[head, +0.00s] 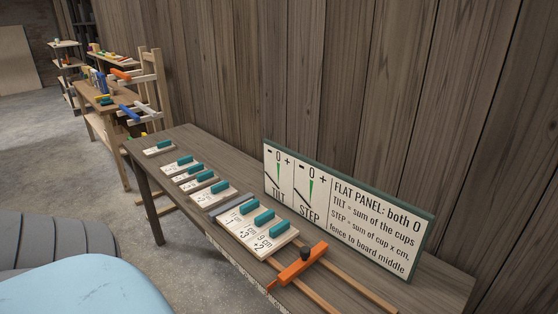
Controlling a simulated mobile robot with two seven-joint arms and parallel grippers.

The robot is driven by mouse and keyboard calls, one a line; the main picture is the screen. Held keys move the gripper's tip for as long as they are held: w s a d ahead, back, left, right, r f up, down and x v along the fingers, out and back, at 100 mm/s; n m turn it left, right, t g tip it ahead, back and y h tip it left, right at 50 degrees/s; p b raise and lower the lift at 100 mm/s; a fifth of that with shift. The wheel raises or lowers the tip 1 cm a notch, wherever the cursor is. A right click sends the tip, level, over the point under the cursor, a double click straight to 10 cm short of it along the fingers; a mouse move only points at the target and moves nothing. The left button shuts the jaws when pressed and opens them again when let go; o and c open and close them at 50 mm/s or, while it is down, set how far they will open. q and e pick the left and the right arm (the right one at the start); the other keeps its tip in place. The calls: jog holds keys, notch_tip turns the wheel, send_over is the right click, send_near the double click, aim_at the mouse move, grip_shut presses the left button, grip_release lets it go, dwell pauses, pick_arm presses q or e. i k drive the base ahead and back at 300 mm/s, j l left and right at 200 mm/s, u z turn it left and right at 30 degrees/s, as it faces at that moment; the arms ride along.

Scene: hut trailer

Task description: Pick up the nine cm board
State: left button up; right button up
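Several white boards with teal grips lie in a row on a long wooden bench (330,262). Three of them lie side by side at the near end, right of a grey bar. The rightmost of these (281,239) seems to read "9 cm +2", though the print is small. The middle one (254,233) shows "+3" and the left one (233,222) shows "-1". The boards farther left have print too small to read surely. Neither of my grippers is in view.
An orange fence (298,267) with a dark knob sits on two wooden rails, right of the boards. A sign (350,208) headed "FLAT PANEL: both 0" stands behind them against the plank wall. The grey bar (230,206) separates the board groups. Wooden racks (110,100) stand back left.

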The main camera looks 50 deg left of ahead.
aim_at(264, 244)
jog(key=j, duration=1.65)
jog(key=k+j, duration=0.1)
jog(key=j, duration=1.55)
